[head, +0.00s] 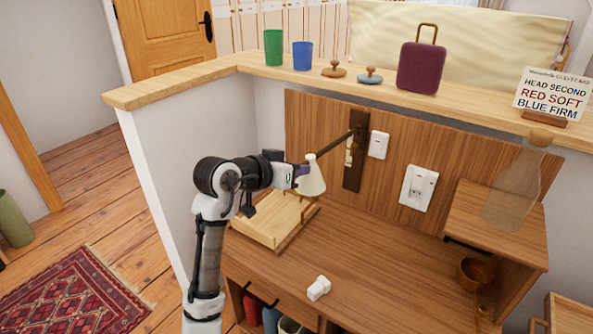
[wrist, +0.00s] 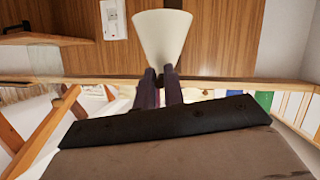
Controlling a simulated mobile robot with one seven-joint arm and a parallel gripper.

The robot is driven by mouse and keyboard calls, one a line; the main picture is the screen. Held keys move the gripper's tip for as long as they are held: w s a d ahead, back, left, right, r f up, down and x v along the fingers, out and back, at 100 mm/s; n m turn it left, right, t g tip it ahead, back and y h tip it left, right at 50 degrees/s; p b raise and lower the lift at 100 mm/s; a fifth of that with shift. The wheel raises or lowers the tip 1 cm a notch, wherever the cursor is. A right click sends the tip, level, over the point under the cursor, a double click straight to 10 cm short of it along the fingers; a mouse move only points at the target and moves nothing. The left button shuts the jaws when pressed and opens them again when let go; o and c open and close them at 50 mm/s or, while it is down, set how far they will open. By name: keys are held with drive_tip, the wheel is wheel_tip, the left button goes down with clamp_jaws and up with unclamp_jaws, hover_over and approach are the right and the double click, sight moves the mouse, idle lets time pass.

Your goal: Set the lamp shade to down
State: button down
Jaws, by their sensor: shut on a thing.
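The lamp shade (head: 312,180) is a small cream cone on the end of a dark lamp arm (head: 335,145) that juts from a dark wall bracket (head: 360,125). Its wide end faces down and its narrow end is up in the head view. My gripper (head: 303,171) reaches it from the left and is shut on its narrow upper part. In the wrist view, which looks upside down, the shade (wrist: 162,42) shows wide end up, with its narrow end between the purple fingers (wrist: 160,78). The exact finger contact is partly hidden.
A wooden tray (head: 265,238) lies on the desk below the shade. A white object (head: 318,288) lies near the desk's front edge. A switch (head: 378,145) and an outlet (head: 418,188) are on the panel. A translucent bottle (head: 515,190) stands at right. The middle desk is clear.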

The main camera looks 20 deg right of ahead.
drive_tip(key=c, duration=1.5)
unclamp_jaws()
drive_tip(key=b+v, duration=0.1)
drive_tip(key=v, duration=1.3)
drive_tip(key=shift+w+r, duration=0.1)
